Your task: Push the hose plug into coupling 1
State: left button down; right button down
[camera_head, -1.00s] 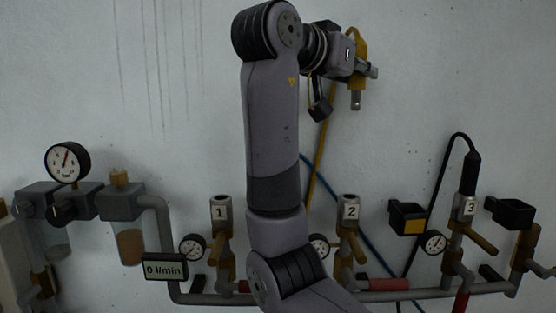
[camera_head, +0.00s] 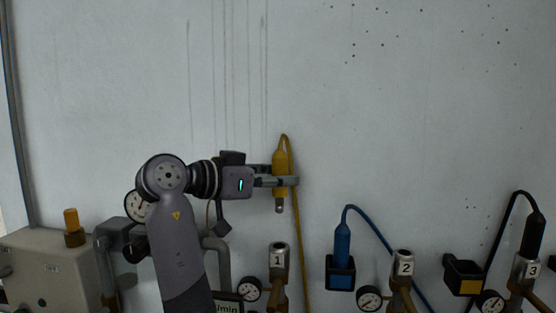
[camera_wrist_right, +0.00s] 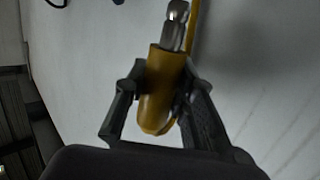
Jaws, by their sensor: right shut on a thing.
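My right gripper (camera_head: 284,181) is shut on the yellow hose plug (camera_head: 281,162), which hangs upright with its metal tip down. A yellow hose (camera_head: 299,235) loops from its top and runs down behind. Coupling 1 (camera_head: 279,256), a metal socket with a white "1" label, stands below the plug. The plug's tip is above the coupling's top with a clear gap between them. In the right wrist view the two fingers hold the yellow plug body (camera_wrist_right: 158,90), and its metal tip (camera_wrist_right: 175,24) points away from the gripper. My left gripper is not in view.
A blue plug (camera_head: 342,244) sits in a holder right of coupling 1. Coupling 2 (camera_head: 403,263) is empty. A black plug (camera_head: 533,236) stands in coupling 3 (camera_head: 524,269). A yellow-fronted holder (camera_head: 464,277) is empty. Gauges (camera_head: 249,289) sit beside the couplings. The wall above is clear.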

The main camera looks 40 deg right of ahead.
aim_at(280, 211)
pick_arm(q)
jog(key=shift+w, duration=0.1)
pick_arm(e)
jog(key=shift+w+f, duration=0.1)
